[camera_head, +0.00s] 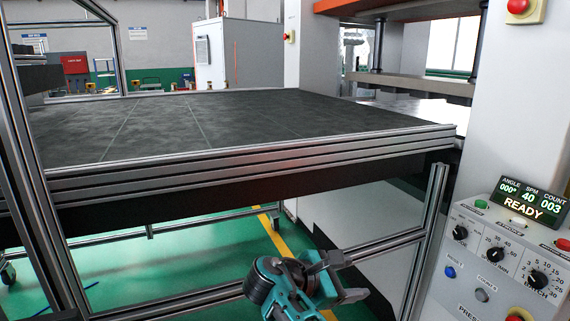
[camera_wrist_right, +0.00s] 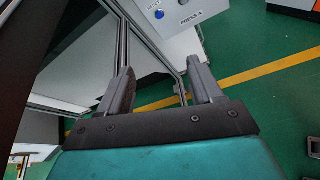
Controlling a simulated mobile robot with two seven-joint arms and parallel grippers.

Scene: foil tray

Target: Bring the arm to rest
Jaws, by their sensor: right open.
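My right gripper (camera_head: 343,277) is low at the bottom centre of the head view, in front of and below the table's edge frame. In the right wrist view its two fingers (camera_wrist_right: 160,72) stand apart with nothing between them, so it is open and empty. Below and beyond the fingers are metal framing and green floor. My left gripper does not show in either view.
The dark table (camera_head: 230,120) is bare, with a metal profile edge. A press (camera_head: 420,75) stands at the back right. A control panel (camera_head: 510,255) reading READY stands at the right; its edge shows in the wrist view (camera_wrist_right: 195,12). Metal posts (camera_head: 428,240) flank the gripper.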

